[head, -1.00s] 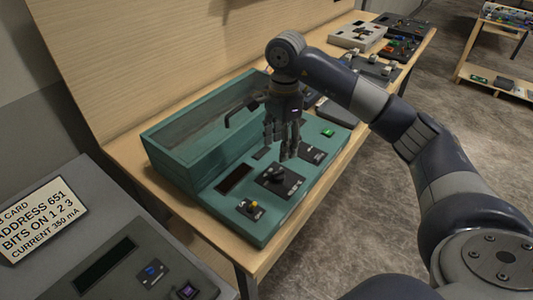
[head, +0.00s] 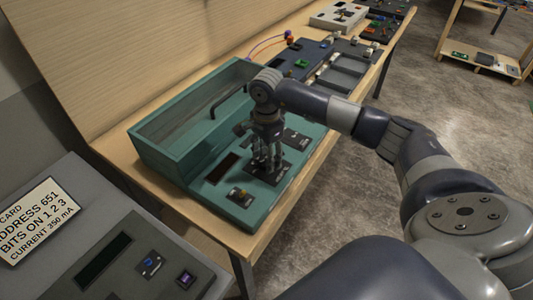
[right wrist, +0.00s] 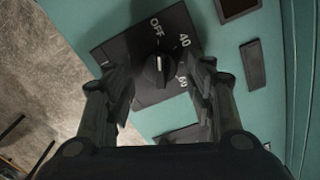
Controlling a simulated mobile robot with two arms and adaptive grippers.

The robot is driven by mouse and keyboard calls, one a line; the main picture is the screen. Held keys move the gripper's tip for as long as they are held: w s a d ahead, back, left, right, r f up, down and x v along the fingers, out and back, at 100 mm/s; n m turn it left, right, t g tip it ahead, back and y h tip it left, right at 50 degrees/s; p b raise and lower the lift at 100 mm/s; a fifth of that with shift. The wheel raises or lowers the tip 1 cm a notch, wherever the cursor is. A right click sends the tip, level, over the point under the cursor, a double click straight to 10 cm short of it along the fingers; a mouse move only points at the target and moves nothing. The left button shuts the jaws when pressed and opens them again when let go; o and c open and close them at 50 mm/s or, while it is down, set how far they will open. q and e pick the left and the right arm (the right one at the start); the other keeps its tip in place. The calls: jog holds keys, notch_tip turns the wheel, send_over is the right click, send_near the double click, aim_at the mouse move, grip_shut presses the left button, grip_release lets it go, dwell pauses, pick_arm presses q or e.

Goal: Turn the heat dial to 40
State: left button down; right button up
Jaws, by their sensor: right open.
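The heat dial is a black knob (right wrist: 158,70) with a white pointer line on a dark plate (right wrist: 118,50) marked OFF, 40 and 60. In the right wrist view its pointer line aims roughly toward the OFF side. My right gripper (right wrist: 160,95) is open, with one finger on each side of the knob; I cannot tell if they touch it. In the head view the right gripper (head: 264,164) points down over the plate and hides most of the knob. The teal console (head: 222,206) carries the dial. My left gripper is not in view.
A grey console (head: 135,262) with a card stands at the lower left. Open floor lies right.

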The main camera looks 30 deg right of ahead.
jog(key=shift+c, duration=1.3)
jog(key=c, duration=0.8)
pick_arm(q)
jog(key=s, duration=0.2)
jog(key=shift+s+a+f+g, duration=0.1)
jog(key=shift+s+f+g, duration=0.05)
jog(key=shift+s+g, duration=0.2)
